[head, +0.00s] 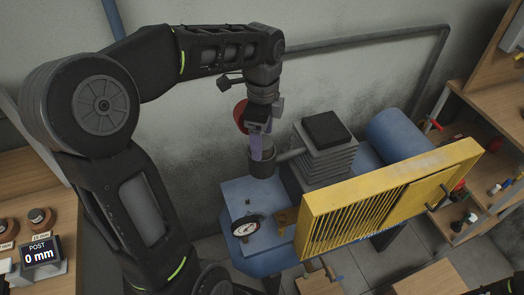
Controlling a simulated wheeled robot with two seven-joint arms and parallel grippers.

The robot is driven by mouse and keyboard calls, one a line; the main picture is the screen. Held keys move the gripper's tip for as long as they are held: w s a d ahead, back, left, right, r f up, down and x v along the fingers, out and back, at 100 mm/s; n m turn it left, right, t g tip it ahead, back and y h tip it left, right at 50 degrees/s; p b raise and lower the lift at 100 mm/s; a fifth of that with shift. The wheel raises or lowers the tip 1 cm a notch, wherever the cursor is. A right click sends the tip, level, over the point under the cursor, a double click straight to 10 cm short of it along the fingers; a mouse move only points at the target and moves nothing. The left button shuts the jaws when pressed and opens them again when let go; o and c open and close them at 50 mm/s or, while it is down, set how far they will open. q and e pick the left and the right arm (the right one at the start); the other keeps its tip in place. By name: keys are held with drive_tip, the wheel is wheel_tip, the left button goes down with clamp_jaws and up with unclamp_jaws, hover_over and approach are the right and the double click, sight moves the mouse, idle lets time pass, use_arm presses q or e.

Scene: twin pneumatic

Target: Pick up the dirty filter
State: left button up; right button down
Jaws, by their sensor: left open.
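My left gripper (261,150) hangs pointing down over the compressor, with its pale purple fingers apart. The fingertips are at the mouth of a dark round housing (262,167) on the compressor's intake side. I cannot tell whether they touch it. The dirty filter is not clearly made out; the fingers and housing rim cover the view into the housing. A red round part (240,115) shows behind the gripper; I cannot tell what it is. My right gripper is not in view.
The blue compressor (235,190) carries a dial gauge (245,228), a finned grey block (325,150) and a yellow guard (390,195) to the right. A display reading 0 mm (40,253) stands on the left bench. Wooden shelves (480,165) hold small parts at right.

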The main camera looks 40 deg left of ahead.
use_arm(q)
clamp_jaws()
idle(0.8)
